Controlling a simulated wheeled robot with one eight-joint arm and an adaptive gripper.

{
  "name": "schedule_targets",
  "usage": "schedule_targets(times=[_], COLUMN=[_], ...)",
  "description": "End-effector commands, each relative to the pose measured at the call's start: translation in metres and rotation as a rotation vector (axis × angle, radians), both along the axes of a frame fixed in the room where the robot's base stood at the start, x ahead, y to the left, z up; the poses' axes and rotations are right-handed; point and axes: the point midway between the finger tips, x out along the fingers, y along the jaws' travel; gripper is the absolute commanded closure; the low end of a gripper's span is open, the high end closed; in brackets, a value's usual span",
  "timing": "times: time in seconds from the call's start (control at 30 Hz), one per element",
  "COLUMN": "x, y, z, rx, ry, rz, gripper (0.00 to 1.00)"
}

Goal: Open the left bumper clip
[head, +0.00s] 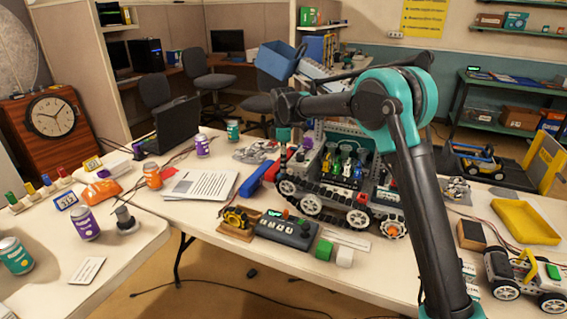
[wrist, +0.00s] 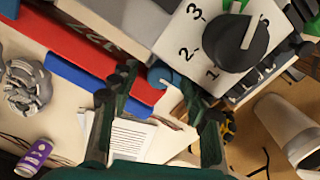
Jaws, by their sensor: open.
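The robot on the table carries a red bumper bar (head: 271,172) with a blue bar (head: 250,181) beside it, at its left end in the head view. In the wrist view the red bar (wrist: 62,32) bears a number, and the blue bar (wrist: 82,82) runs below it. A small blue rounded piece (wrist: 163,75) shows between the fingertips; I cannot tell whether it is the left bumper clip or how it is set. My gripper (wrist: 160,80) is open, its two dark green fingers apart. In the head view my gripper (head: 283,137) hangs above the bumper end.
A white panel with a black dial (wrist: 238,44) is close to the right finger. A yellow tray (head: 526,221) is at right.

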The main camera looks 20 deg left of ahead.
Motion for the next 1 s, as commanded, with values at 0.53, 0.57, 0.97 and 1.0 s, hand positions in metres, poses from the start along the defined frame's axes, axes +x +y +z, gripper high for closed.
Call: schedule_targets(times=[0.53, 0.57, 0.97, 1.0], x=[0.0, 0.0, 0.0, 0.0], y=[0.0, 0.0, 0.0, 0.0], z=[0.071, 0.077, 0.119, 0.12], rx=[0.0, 0.0, 0.0, 0.0], ry=[0.0, 0.0, 0.0, 0.0], rz=[0.0, 0.0, 0.0, 0.0], gripper=[0.53, 0.53, 0.53, 0.53])
